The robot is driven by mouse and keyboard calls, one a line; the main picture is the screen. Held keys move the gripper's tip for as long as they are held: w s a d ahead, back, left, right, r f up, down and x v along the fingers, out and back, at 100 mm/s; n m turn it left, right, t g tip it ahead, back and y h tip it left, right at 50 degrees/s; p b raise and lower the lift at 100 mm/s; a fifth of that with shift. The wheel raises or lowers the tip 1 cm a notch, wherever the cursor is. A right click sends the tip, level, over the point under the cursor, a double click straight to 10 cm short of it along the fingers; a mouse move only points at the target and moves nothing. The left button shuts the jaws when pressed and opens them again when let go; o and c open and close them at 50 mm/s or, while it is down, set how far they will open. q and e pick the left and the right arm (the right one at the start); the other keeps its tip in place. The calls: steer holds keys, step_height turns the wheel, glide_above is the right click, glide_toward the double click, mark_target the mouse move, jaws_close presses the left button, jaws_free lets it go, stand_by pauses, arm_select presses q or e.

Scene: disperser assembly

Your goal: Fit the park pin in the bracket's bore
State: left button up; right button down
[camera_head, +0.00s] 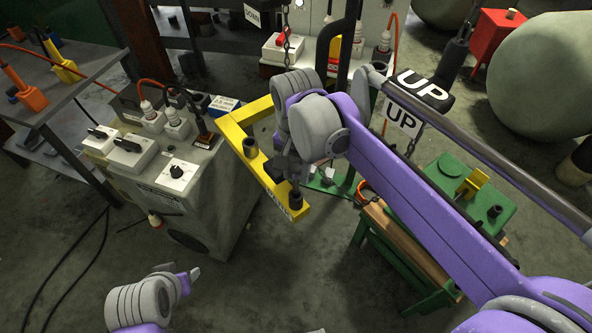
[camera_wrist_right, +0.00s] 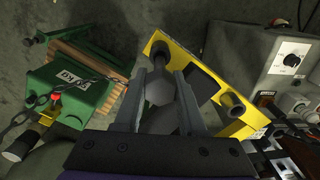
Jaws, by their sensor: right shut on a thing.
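The yellow bracket (camera_head: 233,132) is an angled frame with a dark lettered label and two dark upright sleeves. One sleeve (camera_head: 250,148) is empty near its corner; the other (camera_head: 295,198) is near its front end. My right gripper (camera_head: 288,172) is just above the front sleeve. In the right wrist view, my right gripper (camera_wrist_right: 160,95) is shut on the grey park pin (camera_wrist_right: 158,88), which points toward the near sleeve (camera_wrist_right: 160,52). Whether the pin's tip is inside the bore cannot be told. My left gripper (camera_head: 190,275) is low at left, away from the bracket; its jaws are unclear.
A grey cabinet (camera_head: 200,212) with switch boxes stands left of the bracket. A green stand (camera_head: 450,178) with a wooden edge and an "UP" sign (camera_head: 404,118) are at right, beside my right arm. Open floor lies in front, with a black cable at left.

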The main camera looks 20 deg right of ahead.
mark_target(296, 186)
steer(key=shift+f, duration=0.2)
steer(key=shift+f+b, duration=0.3)
steer(key=shift+f, duration=0.05)
steer(key=shift+f+b, duration=1.25)
steer(key=shift+f, duration=1.05)
steer(key=shift+c, duration=2)
jaws_free()
steer(key=shift+r, duration=0.1)
step_height(296, 186, up, 11)
steer(key=shift+f+p, duration=0.1)
steer(key=shift+p, duration=0.35)
steer(key=shift+s+d+f, duration=0.1)
